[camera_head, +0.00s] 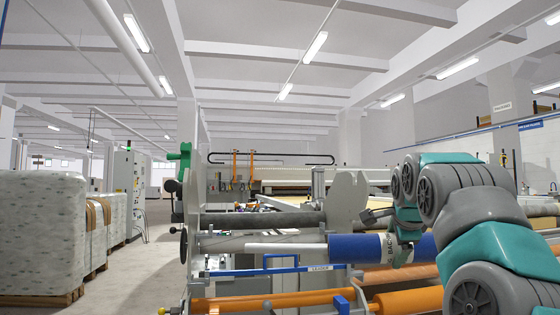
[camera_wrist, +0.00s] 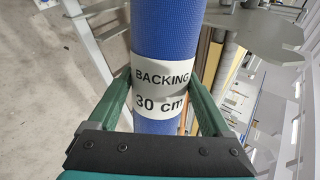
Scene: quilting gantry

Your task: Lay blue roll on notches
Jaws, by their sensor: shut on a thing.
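The blue roll (camera_head: 355,247) lies roughly level in the head view, with a pale core bar (camera_head: 285,248) sticking out on its left. My gripper (camera_head: 396,252) is shut on the roll near its white label. In the wrist view the blue roll (camera_wrist: 167,30) runs between the two green fingers of my gripper (camera_wrist: 160,80), at the label reading "BACKING 30 cm". Two pale plates with cut-out edges stand at the rack, one on the left (camera_head: 194,205) and one on the right (camera_head: 347,200). The roll appears in front of the right plate; I cannot tell whether they touch.
A dark grey roll (camera_head: 265,220) spans the plates behind the blue roll. Orange rollers (camera_head: 270,302) and a blue-handled "LEADER" bar (camera_head: 280,269) lie below. Wrapped pallets (camera_head: 42,235) stand at the left, with open aisle floor (camera_head: 140,275) beside them.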

